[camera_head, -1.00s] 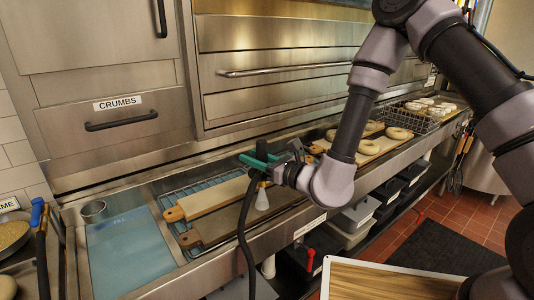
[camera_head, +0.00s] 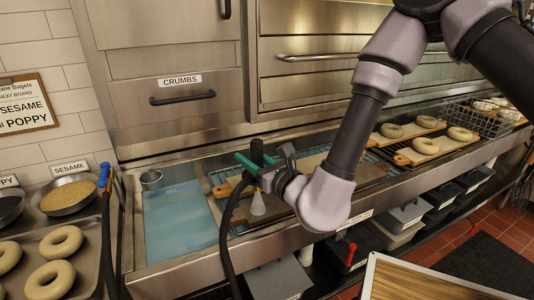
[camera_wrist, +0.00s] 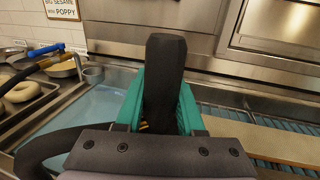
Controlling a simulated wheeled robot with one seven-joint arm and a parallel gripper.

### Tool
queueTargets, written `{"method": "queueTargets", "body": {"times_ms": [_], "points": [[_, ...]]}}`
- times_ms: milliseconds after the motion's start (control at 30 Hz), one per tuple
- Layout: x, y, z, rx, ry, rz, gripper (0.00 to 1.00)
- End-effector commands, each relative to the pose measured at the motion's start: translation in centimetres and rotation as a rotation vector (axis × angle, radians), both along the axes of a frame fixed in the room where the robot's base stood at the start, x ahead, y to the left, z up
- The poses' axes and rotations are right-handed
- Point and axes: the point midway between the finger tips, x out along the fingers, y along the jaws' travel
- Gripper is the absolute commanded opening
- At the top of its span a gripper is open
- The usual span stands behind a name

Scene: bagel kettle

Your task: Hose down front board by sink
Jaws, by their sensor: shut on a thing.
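My gripper (camera_head: 256,166) has teal fingers and is shut on a black spray nozzle (camera_wrist: 163,80) with a dark hose (camera_head: 228,235) hanging from it. A whitish cone (camera_head: 258,204), which looks like spray, points down below the nozzle. Two boards lie on the blue rack right of the sink, largely hidden by my arm in the head view. The back board (camera_head: 312,162) is pale. The front board (camera_head: 371,175) is darker brown. A pale board (camera_wrist: 262,140) also shows right of the nozzle in the wrist view. The sink (camera_head: 178,222) holds blue water.
A small metal cup (camera_head: 151,178) stands at the sink's back left corner. A sesame pan (camera_head: 68,194) and a tray of bagels (camera_head: 50,281) are at left, beside a blue-handled tool (camera_head: 104,176). More boards with bagels (camera_head: 425,145) lie to the right. The steel oven front rises behind.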

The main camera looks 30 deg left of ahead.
Motion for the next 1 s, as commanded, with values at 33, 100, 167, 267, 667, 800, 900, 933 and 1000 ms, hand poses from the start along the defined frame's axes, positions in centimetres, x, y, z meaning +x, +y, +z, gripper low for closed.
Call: {"method": "queueTargets", "body": {"times_ms": [33, 100, 167, 267, 667, 800, 900, 933, 1000], "points": [[-0.8, 0.6, 0.0, 0.002, 0.000, 0.004, 0.00], [-1.6, 1.3, 0.0, 0.002, -0.001, 0.002, 0.00], [-2.5, 1.9, 0.0, 0.001, 0.000, 0.004, 0.00], [-3.7, 2.9, 0.0, 0.002, 0.000, 0.004, 0.00], [-8.7, 6.8, 0.0, 0.002, 0.000, 0.002, 0.00], [-10.5, 8.2, 0.1, 0.002, 0.000, 0.002, 0.00], [-11.8, 9.1, 0.0, 0.001, 0.000, 0.003, 0.00], [-12.1, 9.4, 0.0, 0.001, 0.000, 0.002, 0.00], [-13.0, 10.1, 0.0, 0.002, -0.001, 0.002, 0.00]]}}
